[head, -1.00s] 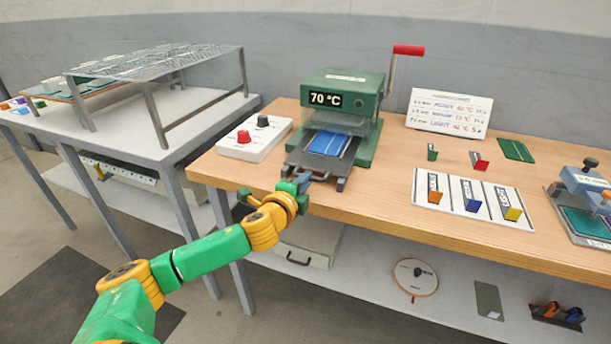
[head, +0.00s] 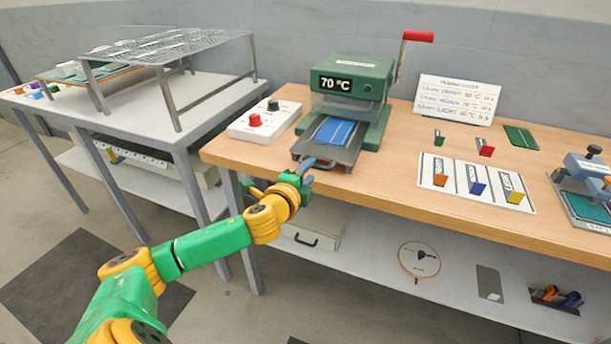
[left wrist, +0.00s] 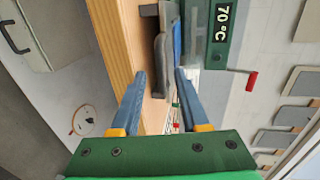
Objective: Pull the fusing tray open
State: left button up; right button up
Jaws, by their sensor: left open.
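The fusing tray (head: 352,153) is a grey plate with a blue piece (head: 335,131) on it, at the front of the green press (head: 350,80), whose display reads 70 °C. Its dark handle (head: 327,166) is at the table's front edge. My left gripper (head: 308,164) is open at the left part of the handle. In the left wrist view, its two blue fingers (left wrist: 159,74) are spread, with the tray's grey end (left wrist: 162,62) in the gap just beyond the tips. I cannot tell whether they touch it. My right gripper is not in view.
A control box (head: 264,122) with a red and a black knob stands left of the press. A red-tipped lever (head: 417,36) rises at its right. A white card (head: 476,184) with coloured pieces lies to the right. A wire rack (head: 165,47) stands on the left table.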

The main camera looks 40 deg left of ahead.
pick_arm(q)
jog(key=v, duration=0.6)
jog(key=s+a+f+n+g, duration=0.2)
jog(key=f, duration=0.7)
jog(key=s+a+f+n+g+p, duration=0.1)
jog(key=s+a+f+n+g, duration=0.15)
jog(key=f, duration=0.65)
jog(key=s+a+f+n+g, duration=0.1)
jog(key=s+f+n+g, duration=0.2)
jog(key=f, duration=0.6)
jog(key=s+d+f+n+g+h+p, duration=0.1)
jog(key=s+d+f+n+g+h, duration=0.3)
jog(key=s+f, duration=0.8)
jog(key=s+d+f+g, duration=0.1)
jog(key=s+d+f, duration=0.1)
jog(key=s+d, duration=0.2)
jog(key=s+d+f+n, duration=0.1)
jog(key=s+d+f, duration=0.1)
jog(key=s+d, duration=0.3)
jog(key=s+d+f+g, duration=0.1)
jog(key=s+d+f, duration=0.2)
jog(key=s, duration=0.5)
jog(key=shift+d+g+p, duration=0.35)
jog(key=shift+d+p, duration=0.05)
jog(key=shift+d, duration=0.3)
